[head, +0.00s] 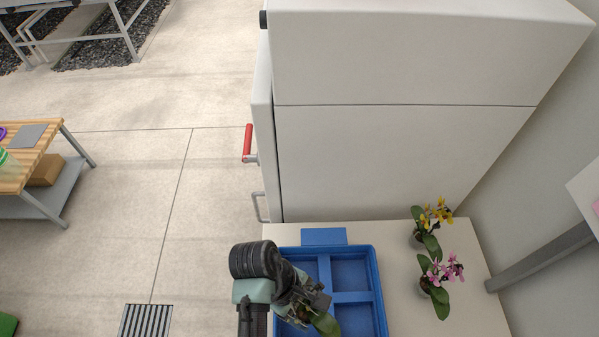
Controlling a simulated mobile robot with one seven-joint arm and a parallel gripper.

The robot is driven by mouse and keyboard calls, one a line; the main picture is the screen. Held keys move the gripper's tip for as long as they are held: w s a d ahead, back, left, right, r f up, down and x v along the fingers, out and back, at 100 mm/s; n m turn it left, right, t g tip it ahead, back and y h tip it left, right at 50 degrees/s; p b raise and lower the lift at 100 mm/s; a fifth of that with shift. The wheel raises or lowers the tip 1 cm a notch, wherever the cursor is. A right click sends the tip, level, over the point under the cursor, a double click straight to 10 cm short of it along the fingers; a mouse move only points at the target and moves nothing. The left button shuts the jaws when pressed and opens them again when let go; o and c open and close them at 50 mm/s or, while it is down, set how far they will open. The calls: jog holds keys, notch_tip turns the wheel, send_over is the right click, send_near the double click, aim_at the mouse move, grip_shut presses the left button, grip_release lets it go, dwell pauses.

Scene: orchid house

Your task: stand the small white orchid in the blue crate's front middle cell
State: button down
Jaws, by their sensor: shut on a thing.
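The blue crate (379,295) stands on a pale bench at the bottom of the head view, with dividers making cells. Its near part is cut off by the picture's lower edge. My gripper (308,308) is over the left part of the crate, shut on a small plant, which I take to be the small white orchid (326,325). Only its green leaves show clearly, just below and right of the jaws. No white bloom can be made out, and the gripper covers much of the plant. I cannot tell whether its pot touches the crate.
A yellow orchid (433,216) and a pink orchid (441,278) stand on the pale bench (395,245) right of the crate. A flat blue piece (324,237) is at the crate's back edge. A big white cabinet (390,160) with a red handle (248,141) rises behind.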

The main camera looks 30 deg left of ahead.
jog(key=shift+n, duration=0.3)
jog(key=f, duration=0.3)
jog(key=s+f, duration=0.1)
jog(key=f, duration=0.1)
jog(key=shift+a+f, duration=0.25)
jog(key=shift+a, duration=0.15)
jog(key=shift+f, duration=2.25)
jog(key=shift+f, duration=0.1)
grip_release()
